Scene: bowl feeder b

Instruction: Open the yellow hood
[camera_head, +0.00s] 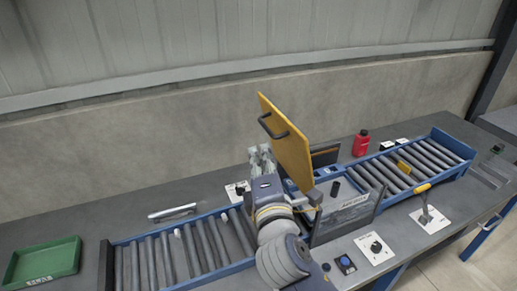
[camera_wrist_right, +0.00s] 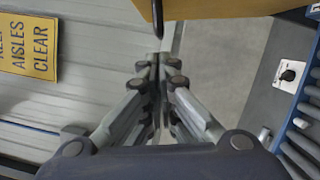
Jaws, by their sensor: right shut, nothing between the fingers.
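The yellow hood (camera_head: 287,145) stands raised and steeply tilted above the grey feeder box (camera_head: 345,215) in the head view. Its dark bar handle (camera_head: 270,126) is on the face turned to the left. My right gripper (camera_head: 260,152) is left of the hood, just below the handle, with its fingers pointing up. In the right wrist view its fingers (camera_wrist_right: 160,62) are shut with nothing between them. The hood's edge (camera_wrist_right: 235,9) and the dark handle (camera_wrist_right: 157,18) show just beyond the fingertips. Whether the fingers touch the handle is unclear. My left gripper is not in view.
Blue roller conveyors run left (camera_head: 182,252) and right (camera_head: 412,166) of the box.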

